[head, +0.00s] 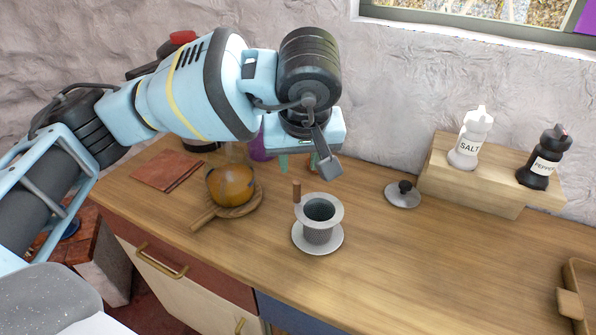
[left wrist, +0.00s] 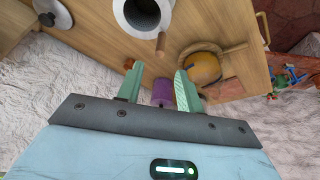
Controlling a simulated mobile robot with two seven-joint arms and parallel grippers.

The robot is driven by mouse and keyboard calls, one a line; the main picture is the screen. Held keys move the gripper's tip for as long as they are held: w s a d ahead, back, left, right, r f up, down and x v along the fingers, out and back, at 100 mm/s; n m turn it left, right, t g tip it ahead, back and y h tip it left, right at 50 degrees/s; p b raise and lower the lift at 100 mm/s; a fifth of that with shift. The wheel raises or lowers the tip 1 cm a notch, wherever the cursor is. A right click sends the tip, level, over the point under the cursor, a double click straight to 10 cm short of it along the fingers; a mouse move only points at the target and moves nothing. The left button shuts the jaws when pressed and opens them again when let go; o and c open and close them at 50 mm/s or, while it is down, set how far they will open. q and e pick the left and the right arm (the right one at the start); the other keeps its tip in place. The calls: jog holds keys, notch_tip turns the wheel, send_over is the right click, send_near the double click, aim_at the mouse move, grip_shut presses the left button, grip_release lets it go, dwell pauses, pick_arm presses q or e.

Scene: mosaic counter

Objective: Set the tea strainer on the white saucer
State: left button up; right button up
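The tea strainer (head: 318,232), grey with a wide pale rim and a mesh body, stands upright on the white saucer (head: 337,243) on the counter. Its brown handle (head: 296,190) sticks up at the rim's left. In the left wrist view the strainer (left wrist: 143,14) is at the top, with the handle (left wrist: 161,44) pointing toward my fingers. My left gripper (head: 298,164) is behind and above the strainer, apart from it. In the left wrist view its green fingers (left wrist: 158,86) are spread, with nothing held; a purple thing shows beyond them. My right gripper is not in view.
A round wooden board (head: 215,212) with an orange-brown fruit (head: 230,184) lies to the left. A grey lid with a black knob (head: 403,196) lies to the right. A wooden riser (head: 470,188) holds salt and pepper shakers.

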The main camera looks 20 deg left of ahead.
pick_arm(q)
jog(key=shift+v, duration=1)
